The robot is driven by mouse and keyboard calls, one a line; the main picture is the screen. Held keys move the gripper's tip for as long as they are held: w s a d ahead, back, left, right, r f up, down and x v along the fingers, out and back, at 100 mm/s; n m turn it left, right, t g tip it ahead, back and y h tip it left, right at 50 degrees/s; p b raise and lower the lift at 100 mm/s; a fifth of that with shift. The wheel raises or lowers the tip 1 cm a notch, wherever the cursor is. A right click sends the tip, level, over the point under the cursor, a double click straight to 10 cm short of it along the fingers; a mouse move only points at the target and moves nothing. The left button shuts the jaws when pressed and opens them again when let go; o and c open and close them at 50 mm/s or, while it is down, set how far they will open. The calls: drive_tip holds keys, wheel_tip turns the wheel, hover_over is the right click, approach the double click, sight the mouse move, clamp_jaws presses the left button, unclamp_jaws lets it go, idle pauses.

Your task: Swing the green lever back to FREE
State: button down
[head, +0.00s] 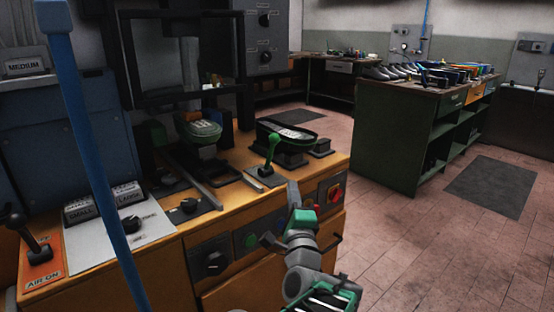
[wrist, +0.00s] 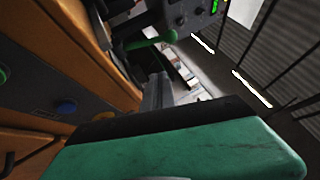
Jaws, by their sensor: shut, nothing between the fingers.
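The green lever (head: 270,154) stands nearly upright, its round knob on top, on a small base plate at the front right of the orange bench. Any FREE marking by it is too small to read. In the wrist view the lever (wrist: 150,42) shows beyond my fingertips, its knob to the right. My gripper (head: 293,188) is in front of the bench's right part, just right of and lower than the lever in the head view. Its fingers are shut and empty; they also show in the wrist view (wrist: 157,88). They appear apart from the lever.
A press frame (head: 128,62) stands behind the lever. A dark tray with a green rim (head: 290,137) is just behind it. A blue upright (head: 92,140) crosses the left side. A red switch (head: 335,193) is on the bench front.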

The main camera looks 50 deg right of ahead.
sight(270, 153)
drive_tip(key=x, duration=0.3)
drive_tip(key=w+a+p+x, duration=0.1)
drive_tip(key=x, duration=0.3)
drive_tip(key=p+x, duration=0.1)
drive_tip(key=x, duration=0.3)
drive_tip(key=shift+w+a+r, duration=0.15)
drive_tip(key=shift+w, duration=0.15)
drive_tip(key=shift+w+r, duration=0.2)
drive_tip(key=shift+w, duration=0.4)
